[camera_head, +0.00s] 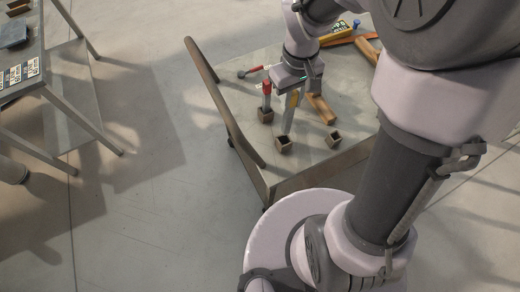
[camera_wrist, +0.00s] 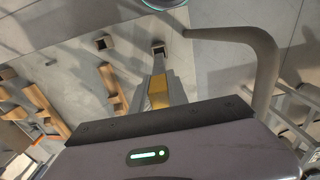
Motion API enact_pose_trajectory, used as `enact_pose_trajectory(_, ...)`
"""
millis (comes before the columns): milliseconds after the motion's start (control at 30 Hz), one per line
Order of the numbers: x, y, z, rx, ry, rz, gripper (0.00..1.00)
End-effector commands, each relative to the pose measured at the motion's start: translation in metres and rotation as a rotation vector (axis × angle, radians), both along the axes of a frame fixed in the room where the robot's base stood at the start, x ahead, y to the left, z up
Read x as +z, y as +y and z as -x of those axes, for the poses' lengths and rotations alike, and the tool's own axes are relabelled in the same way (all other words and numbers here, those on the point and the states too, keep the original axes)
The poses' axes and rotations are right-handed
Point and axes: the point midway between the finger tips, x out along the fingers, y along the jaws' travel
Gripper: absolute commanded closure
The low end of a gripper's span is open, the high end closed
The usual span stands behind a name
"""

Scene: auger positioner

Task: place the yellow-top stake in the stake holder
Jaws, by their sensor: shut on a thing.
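My gripper (camera_head: 291,92) is shut on the yellow-top stake (camera_head: 289,117), which hangs down upright or nearly so from the jaws. In the wrist view the yellow top of the stake (camera_wrist: 158,92) shows just beyond the gripper body, its grey shaft pointing away. The stake's lower end meets a small square brown holder (camera_head: 284,146) in the picture. That holder also shows in the wrist view (camera_wrist: 158,45). I cannot tell whether the tip is inside it or just above it. The fingertips are partly hidden.
A red-top stake (camera_head: 267,91) stands in another holder (camera_head: 265,115) at the left. An empty holder (camera_head: 333,140) is at the right.

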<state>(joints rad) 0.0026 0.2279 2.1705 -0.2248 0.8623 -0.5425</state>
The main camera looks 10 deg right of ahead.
Motion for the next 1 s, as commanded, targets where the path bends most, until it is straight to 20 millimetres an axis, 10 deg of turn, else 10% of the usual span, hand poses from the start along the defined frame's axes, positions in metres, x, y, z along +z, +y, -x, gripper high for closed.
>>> enact_pose_trajectory(500, -0.102, 0.001, 0.0, 0.001, 0.001, -0.001, 1.0)
enact_pose_trajectory(867, -0.104, 0.0, 0.0, 0.001, 0.0, 0.0, 1.0)
enact_pose_trajectory(900, -0.103, 0.0, 0.0, 0.001, 0.0, 0.0, 0.72)
enact_pose_trajectory(1000, -0.103, 0.0, 0.0, 0.001, 0.0, 0.0, 0.58)
